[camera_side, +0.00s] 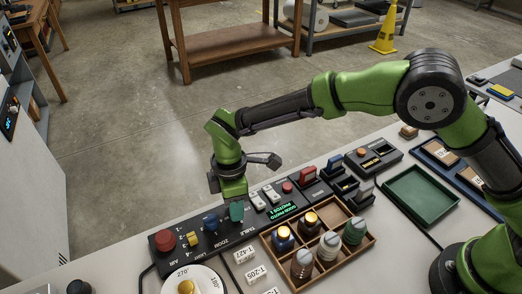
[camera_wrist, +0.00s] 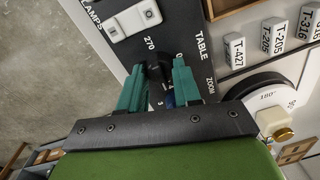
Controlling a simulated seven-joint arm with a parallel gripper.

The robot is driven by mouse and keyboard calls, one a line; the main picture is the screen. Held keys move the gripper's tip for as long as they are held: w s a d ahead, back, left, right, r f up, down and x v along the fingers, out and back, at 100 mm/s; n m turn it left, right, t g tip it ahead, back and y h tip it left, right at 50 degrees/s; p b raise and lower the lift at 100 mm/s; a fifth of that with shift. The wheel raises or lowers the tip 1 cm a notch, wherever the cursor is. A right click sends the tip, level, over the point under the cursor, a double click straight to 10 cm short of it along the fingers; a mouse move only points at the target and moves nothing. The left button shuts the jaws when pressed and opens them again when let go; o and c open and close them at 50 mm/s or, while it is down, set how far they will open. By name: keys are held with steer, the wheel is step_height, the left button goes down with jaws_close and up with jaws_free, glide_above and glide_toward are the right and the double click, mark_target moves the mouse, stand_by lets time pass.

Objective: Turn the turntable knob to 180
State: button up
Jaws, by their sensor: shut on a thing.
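The black TABLE knob (camera_wrist: 157,70) shows between my gripper's teal fingers in the wrist view, on the dark panel with marks 270 and 0 beside it. My gripper (camera_wrist: 158,82) is shut on this knob from above. In the side view my gripper (camera_side: 237,211) is low over the panel's right end and its fingers hide the knob. The knob's pointer is too covered to read. The white turntable disc (camera_side: 206,275) is partly in view at the bottom, with 270° and 180° printed on it and a brass-coloured object (camera_side: 186,287) on top.
The control panel (camera_side: 178,258) also carries a red AIR knob (camera_side: 165,239), a yellow knob (camera_side: 194,239) and a blue ZOOM knob (camera_side: 211,222) close by.

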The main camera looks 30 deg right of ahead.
steer(key=m, duration=0.4)
steer(key=shift+m, duration=0.4)
steer(key=m, duration=0.4)
steer(key=shift+d+m, duration=0.1)
steer(key=shift+m, duration=0.2)
steer(key=m, duration=0.4)
steer(key=shift+r+t, duration=0.1)
steer(key=shift+t, duration=0.2)
steer(key=shift+d+m, duration=0.1)
steer(key=shift+m, duration=1.9)
steer(key=o, duration=1.1)
steer(key=shift+c, duration=0.2)
